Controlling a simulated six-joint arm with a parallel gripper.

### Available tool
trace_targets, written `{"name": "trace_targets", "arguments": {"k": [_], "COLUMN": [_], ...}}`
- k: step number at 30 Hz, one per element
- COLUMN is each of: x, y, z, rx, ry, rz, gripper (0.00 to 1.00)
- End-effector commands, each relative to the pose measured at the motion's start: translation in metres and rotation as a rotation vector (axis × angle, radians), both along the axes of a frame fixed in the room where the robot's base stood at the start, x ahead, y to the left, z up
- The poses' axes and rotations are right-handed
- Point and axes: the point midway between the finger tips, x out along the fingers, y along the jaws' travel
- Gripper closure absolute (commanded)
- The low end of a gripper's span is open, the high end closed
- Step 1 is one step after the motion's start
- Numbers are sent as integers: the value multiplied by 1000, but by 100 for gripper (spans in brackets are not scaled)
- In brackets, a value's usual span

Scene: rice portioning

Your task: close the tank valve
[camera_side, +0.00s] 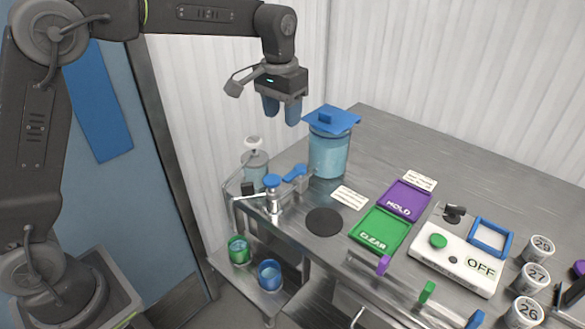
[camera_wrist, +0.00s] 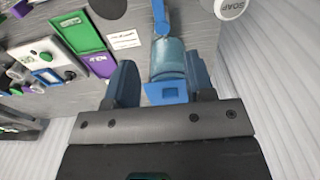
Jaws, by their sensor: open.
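The tank (camera_side: 328,155) is a clear cylinder with bluish contents and a square blue lid, standing on the metal counter. It also shows in the wrist view (camera_wrist: 168,58), below its blue valve handle in the picture. The blue valve handle (camera_side: 295,173) sits low on the tank's left side in the side view, and in the wrist view (camera_wrist: 161,17) at the top edge. I cannot tell whether the valve is open. My gripper (camera_side: 281,110) is open and empty, above and left of the tank lid. Its blue fingers (camera_wrist: 163,75) frame the tank in the wrist view, apart from it.
A blue-topped metal tap (camera_side: 273,197) and a soap dispenser (camera_side: 255,168) stand close to the valve. Green (camera_side: 380,230) and purple (camera_side: 404,200) trays and a white OFF panel (camera_side: 460,255) lie to the right. The counter behind the tank is clear.

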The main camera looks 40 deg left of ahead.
Motion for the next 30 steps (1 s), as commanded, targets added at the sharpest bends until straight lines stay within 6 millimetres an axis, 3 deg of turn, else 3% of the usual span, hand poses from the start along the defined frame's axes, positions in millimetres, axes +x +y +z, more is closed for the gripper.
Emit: {"name": "trace_targets", "arguments": {"k": [3, 7, 14, 24, 30], "x": [18, 26, 25, 25, 26], "y": [-4, -5, -5, -5, -5], "z": [-18, -26, -51, -120, -149], "rx": [2, 3, 3, 3, 2], "ry": [34, 49, 54, 53, 51], "rz": [-1, 0, 0, 0, 0], "gripper": [51, 51, 51, 51, 51]}}
